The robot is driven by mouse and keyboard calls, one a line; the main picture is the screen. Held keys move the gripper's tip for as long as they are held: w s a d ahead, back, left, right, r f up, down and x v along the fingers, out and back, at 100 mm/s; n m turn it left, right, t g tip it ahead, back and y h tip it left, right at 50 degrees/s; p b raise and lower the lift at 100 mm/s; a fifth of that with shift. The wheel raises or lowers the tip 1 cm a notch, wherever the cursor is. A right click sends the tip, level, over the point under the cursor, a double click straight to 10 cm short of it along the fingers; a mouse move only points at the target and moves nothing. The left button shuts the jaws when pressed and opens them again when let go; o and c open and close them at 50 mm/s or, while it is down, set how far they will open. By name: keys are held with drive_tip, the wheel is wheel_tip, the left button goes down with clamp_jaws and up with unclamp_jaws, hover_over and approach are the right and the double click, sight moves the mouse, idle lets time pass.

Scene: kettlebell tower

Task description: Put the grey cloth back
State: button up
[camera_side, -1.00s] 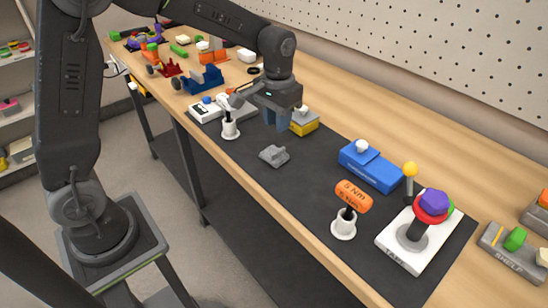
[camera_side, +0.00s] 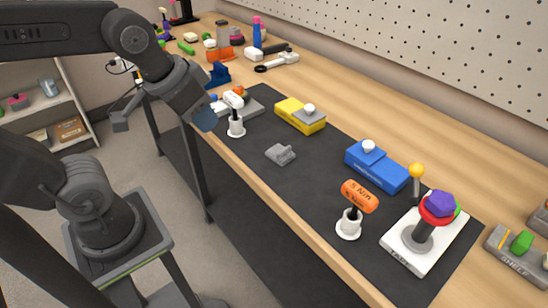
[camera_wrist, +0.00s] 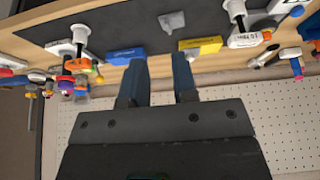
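The small crumpled grey thing (camera_side: 281,153), which I take for the grey cloth, lies on the black mat (camera_side: 300,185), in front of the yellow box. It also shows at the top of the wrist view (camera_wrist: 172,21). My gripper (camera_side: 205,117) is up and to the left of it, by the front left end of the mat, well apart from it. In the wrist view the two blue fingers (camera_wrist: 160,78) stand apart with nothing between them.
A yellow box (camera_side: 298,115) and a blue box (camera_side: 376,166) stand along the mat's back. A white holder (camera_side: 236,128) is close to my gripper. An orange-handled tool (camera_side: 359,196) stands upright in another holder. A white board (camera_side: 400,248) carries stacked coloured pieces.

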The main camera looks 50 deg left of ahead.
drive_tip(key=shift+s+f, duration=0.2)
drive_tip(key=shift+s, duration=0.7)
